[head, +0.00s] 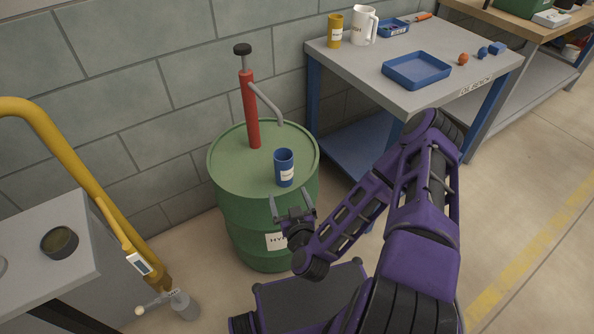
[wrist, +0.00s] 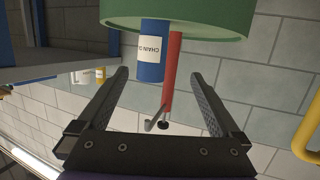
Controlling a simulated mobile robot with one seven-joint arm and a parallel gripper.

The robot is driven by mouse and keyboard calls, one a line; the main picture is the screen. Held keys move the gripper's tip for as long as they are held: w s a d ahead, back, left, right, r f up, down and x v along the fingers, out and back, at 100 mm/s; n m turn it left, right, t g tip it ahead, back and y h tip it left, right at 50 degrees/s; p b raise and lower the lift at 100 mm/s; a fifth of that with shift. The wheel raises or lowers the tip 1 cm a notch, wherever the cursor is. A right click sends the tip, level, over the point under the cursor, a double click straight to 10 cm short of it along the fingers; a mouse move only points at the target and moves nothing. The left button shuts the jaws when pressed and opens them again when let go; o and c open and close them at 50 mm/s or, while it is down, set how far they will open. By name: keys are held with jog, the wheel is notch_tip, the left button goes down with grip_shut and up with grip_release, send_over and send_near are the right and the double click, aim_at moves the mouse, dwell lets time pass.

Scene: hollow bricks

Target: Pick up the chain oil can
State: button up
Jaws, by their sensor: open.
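The chain oil can (head: 284,168) is a blue can with a white label, standing upright on the green drum (head: 228,157) near its front edge. In the wrist view, which is upside down, the can (wrist: 150,68) shows part of its label, reading "CHAIN O". My gripper (head: 291,198) is open and empty, just in front of the drum top, with its fingers toward the can. In the wrist view the can appears between the fingers of my gripper (wrist: 160,76), left of the middle, beyond the tips and apart from them.
A red hand pump (head: 250,108) with a grey spout stands on the drum behind the can. A grey table (head: 440,85) at the right bears a blue tray (head: 416,68), a yellow can (head: 334,30) and a white jug (head: 364,26). A yellow pipe (head: 75,165) curves at the left.

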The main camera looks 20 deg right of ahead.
aim_at(286, 172)
jog(key=shift+m+t+h, duration=0.3)
jog(key=shift+m+h, duration=0.1)
jog(key=shift+m, duration=0.1)
jog(key=x, duration=0.3)
jog(key=b+x, duration=0.1)
jog(key=x, duration=0.3)
jog(key=d+x, duration=0.1)
jog(key=x, duration=0.3)
jog(key=shift+w, duration=0.1)
jog(key=shift+r+b+x, duration=0.15)
jog(key=shift+b+x, duration=0.25)
jog(key=shift+x, duration=1.1)
jog(key=shift+r+b+x, duration=0.1)
jog(key=shift+b+x, duration=0.25)
jog(key=shift+x, duration=1.1)
jog(key=shift+w+a, duration=0.1)
jog(key=shift+a, duration=0.05)
jog(key=shift+c, duration=0.3)
grip_shut()
